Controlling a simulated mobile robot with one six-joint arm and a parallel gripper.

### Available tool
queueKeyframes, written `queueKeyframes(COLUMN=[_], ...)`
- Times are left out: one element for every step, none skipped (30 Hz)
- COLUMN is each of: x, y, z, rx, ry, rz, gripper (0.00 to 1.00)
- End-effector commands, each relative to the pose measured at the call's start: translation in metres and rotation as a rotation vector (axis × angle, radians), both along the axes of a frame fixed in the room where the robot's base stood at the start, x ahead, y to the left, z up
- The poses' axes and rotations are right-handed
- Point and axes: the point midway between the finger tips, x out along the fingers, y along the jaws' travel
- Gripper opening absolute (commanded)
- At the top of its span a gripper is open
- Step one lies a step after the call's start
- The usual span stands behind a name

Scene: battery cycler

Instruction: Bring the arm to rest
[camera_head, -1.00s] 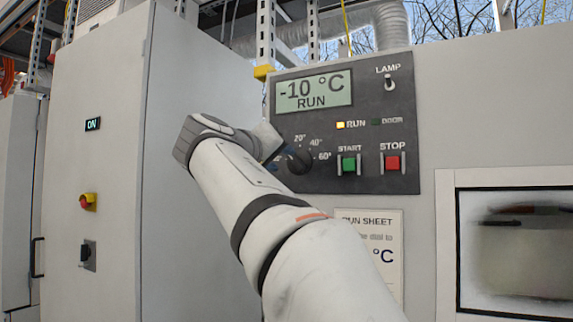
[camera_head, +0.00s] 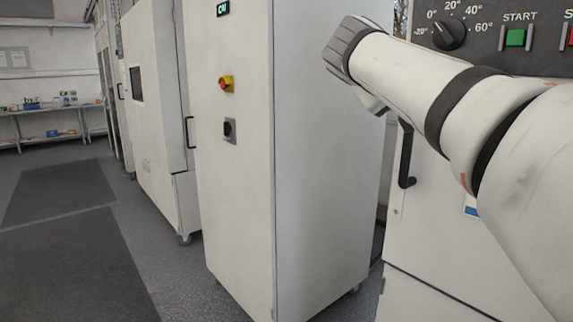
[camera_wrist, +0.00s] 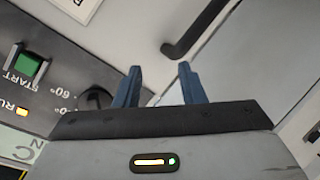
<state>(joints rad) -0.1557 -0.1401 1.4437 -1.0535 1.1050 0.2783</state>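My arm (camera_head: 405,70) reaches in from the right in the head view, its wrist bent in front of the tall cabinet's right edge. The fingers of my gripper are hidden there. In the wrist view, my gripper (camera_wrist: 160,67) shows two blue fingers standing apart with nothing between them. The dark dial knob (camera_wrist: 95,98) appears left of the fingers, outside them. It also shows in the head view (camera_head: 449,33) on the dark control panel (camera_head: 480,58), above and right of my wrist.
A green START button (camera_head: 515,38) sits beside the dial. The RUN lamp (camera_wrist: 22,112) is lit amber. A black door handle (camera_head: 405,155) stands out below my forearm. A tall white cabinet (camera_head: 235,190) stands left of my wrist. Floor (camera_head: 185,285) is open at left.

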Motion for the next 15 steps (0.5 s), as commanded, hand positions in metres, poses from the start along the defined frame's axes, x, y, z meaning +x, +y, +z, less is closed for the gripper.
queueKeyframes(x=[-0.007, -0.012, -0.019, -0.025, -0.033, -0.044, -0.054, -0.064, -0.078, -0.090, -0.102, -0.119, -0.131, -0.143, -0.157], y=[0.001, 0.004, 0.007, 0.010, 0.013, 0.017, 0.021, 0.025, 0.031, 0.035, 0.040, 0.046, 0.051, 0.056, 0.062], z=[-0.033, -0.053, -0.082, -0.102, -0.123, -0.151, -0.170, -0.190, -0.216, -0.235, -0.252, -0.275, -0.291, -0.305, -0.323], rx=[0.052, 0.088, 0.136, 0.173, 0.211, 0.263, 0.304, 0.346, 0.403, 0.445, 0.489, 0.546, 0.587, 0.628, 0.678], ry=[0.078, 0.120, 0.177, 0.217, 0.257, 0.307, 0.343, 0.379, 0.423, 0.455, 0.485, 0.520, 0.546, 0.567, 0.592], rz=[0.025, 0.041, 0.060, 0.072, 0.084, 0.098, 0.107, 0.114, 0.122, 0.126, 0.129, 0.130, 0.131, 0.129, 0.127], gripper=[0.36, 0.36, 0.36, 0.36, 0.36, 0.36, 0.36, 0.36, 0.36, 0.36, 0.36, 0.36, 0.36, 0.36, 0.36])
